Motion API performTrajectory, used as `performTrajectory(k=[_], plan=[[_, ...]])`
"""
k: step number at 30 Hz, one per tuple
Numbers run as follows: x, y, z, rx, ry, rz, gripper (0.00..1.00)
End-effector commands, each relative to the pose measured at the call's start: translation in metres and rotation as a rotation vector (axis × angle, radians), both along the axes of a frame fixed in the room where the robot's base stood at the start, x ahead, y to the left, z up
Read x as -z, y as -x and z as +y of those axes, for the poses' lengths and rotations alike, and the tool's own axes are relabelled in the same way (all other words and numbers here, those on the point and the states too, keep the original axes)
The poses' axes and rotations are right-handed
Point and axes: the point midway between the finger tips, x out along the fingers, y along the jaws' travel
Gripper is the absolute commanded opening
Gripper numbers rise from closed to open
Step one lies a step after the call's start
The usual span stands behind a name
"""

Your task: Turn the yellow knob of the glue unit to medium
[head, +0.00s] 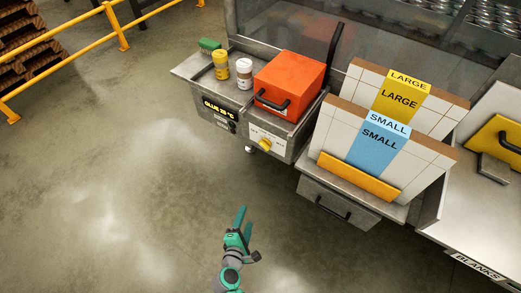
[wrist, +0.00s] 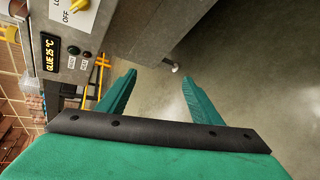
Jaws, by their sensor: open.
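The yellow knob (head: 265,143) sits on a white dial plate on the front of the glue unit, below the orange box. In the wrist view the knob (wrist: 78,5) is at the top left, cut by the frame edge, near the letters "OFF"; its exact setting cannot be told. The glue unit (head: 220,125) has a display that reads "GLUE 25 °C", which also shows in the wrist view (wrist: 50,54). My gripper (head: 242,212) is open and empty, over the floor in front of the unit and apart from the knob. Its two green fingers (wrist: 160,90) are spread.
An orange box (head: 290,85) with a black handle, two small jars (head: 221,66) and a green block (head: 209,44) stand on the unit. Racks labelled LARGE and SMALL (head: 383,140) stand to the right. A yellow rail (head: 60,62) is at the left. The floor in front is clear.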

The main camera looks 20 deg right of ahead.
Motion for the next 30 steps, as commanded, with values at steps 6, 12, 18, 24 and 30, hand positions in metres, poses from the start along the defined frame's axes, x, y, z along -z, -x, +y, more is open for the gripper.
performTrajectory(k=[6,12,18,24,30], plan=[[-0.048,-0.083,-0.029,0.071,0.412,0.067,0.59],[-0.101,-0.128,-0.044,0.168,0.678,0.113,0.59],[-0.127,-0.144,-0.048,0.218,0.787,0.133,0.59],[-0.13,-0.155,-0.062,0.226,0.796,0.136,0.59],[-0.13,-0.176,-0.09,0.226,0.795,0.136,0.59]])
